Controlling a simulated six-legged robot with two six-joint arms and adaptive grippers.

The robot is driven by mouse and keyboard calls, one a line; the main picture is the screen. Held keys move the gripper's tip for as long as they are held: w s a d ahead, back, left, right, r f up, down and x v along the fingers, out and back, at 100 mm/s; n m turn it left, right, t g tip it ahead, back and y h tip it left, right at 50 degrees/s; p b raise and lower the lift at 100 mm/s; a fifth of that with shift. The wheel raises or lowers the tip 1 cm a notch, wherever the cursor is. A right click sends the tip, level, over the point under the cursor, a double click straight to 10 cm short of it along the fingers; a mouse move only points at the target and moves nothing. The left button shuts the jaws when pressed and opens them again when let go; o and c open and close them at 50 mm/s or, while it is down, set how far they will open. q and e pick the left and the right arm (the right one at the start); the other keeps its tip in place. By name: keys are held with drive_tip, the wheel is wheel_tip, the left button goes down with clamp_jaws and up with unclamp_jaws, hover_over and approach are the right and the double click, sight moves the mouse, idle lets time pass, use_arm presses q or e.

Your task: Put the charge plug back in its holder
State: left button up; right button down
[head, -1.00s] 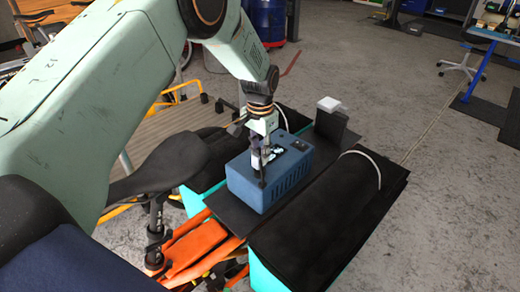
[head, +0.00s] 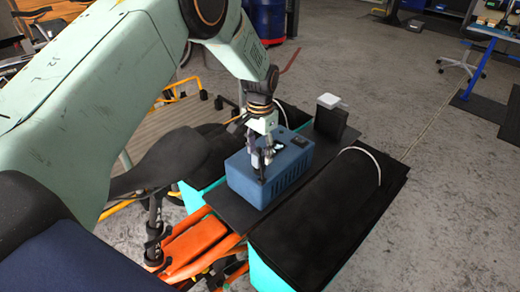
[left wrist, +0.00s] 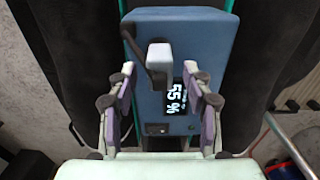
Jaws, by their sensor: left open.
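A pale grey block (left wrist: 158,57), which looks like the charge plug, stands on the blue battery box (left wrist: 205,30) in the left wrist view. A dark cable or strap (left wrist: 136,42) runs beside it. The box's display reads 55 % next to the block. In the head view the blue box (head: 285,182) sits on the bike's rear rack. My left gripper (left wrist: 160,72) is open, with a finger on each side of the block and gaps between. In the head view my left gripper (head: 263,172) is over the box top and hides part of it. I cannot tell which part is the holder.
Black bags (head: 320,225) hang beside the rack, with a white cable (head: 368,155) across one. A black post with a white top (head: 330,112) stands behind the box. The bike saddle (head: 165,160) is to the left. Open floor lies to the right.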

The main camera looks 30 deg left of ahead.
use_arm(q)
wheel_tip(320, 180, up, 12)
idle(0.6)
idle(0.5)
